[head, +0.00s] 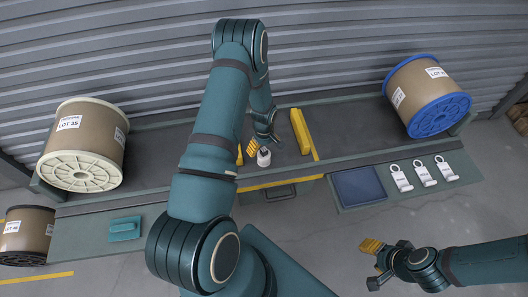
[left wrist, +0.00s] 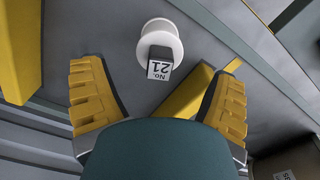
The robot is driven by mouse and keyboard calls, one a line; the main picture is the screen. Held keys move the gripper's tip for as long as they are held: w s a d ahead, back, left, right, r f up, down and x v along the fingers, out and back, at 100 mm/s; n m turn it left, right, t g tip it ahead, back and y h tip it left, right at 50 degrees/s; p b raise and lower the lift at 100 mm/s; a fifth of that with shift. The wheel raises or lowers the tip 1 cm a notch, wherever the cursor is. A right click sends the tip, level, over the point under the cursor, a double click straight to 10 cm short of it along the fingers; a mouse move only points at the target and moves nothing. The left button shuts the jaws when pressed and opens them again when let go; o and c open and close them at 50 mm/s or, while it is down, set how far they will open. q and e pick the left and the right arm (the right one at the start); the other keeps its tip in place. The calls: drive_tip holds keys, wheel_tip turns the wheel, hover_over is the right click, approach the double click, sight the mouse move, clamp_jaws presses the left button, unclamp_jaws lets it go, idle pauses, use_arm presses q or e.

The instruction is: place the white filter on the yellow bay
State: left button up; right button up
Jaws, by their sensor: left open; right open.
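The white filter (head: 264,157) is a small round white piece on the dark bench between two yellow bars of the yellow bay (head: 301,132). In the left wrist view the filter (left wrist: 172,28) has a white round flange and a dark block with a "No. 21" label. My left gripper (head: 254,148) is open beside it; in the left wrist view its fingertips (left wrist: 160,80) are spread, with the filter just beyond them, apart from both fingers. My arm hides part of the bay's left side. My right gripper (head: 371,262) is open and empty, away at the lower right.
A cream-flanged spool (head: 83,150) stands on the bench at left, a blue-flanged spool (head: 425,97) at right. A dark blue pad (head: 358,187) and several white tags (head: 424,174) lie on the front shelf. A teal block (head: 125,229) lies front left. A shutter wall closes the back.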

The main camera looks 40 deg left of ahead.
use_arm(q)
wheel_tip(320, 180, up, 6)
drive_tip(key=shift+f+p, duration=0.1)
drive_tip(key=shift+p, duration=0.35)
drive_tip(key=s+d+r+m+h, duration=0.1)
drive_tip(key=s+d+m, duration=0.3)
drive_tip(key=d, duration=0.6)
drive_tip(key=s+d+r+m+t+h, duration=0.1)
drive_tip(key=s+d+m, duration=0.3)
drive_tip(key=d, duration=0.6)
drive_tip(key=s+d+r+m+h, duration=0.1)
drive_tip(key=s+d+r+m, duration=0.1)
drive_tip(key=s+d+m, duration=0.3)
drive_tip(key=d, duration=0.4)
drive_tip(key=shift+d+r+t+h, duration=0.3)
drive_tip(key=shift+d+r+h, duration=0.05)
drive_tip(key=shift+d+h, duration=0.05)
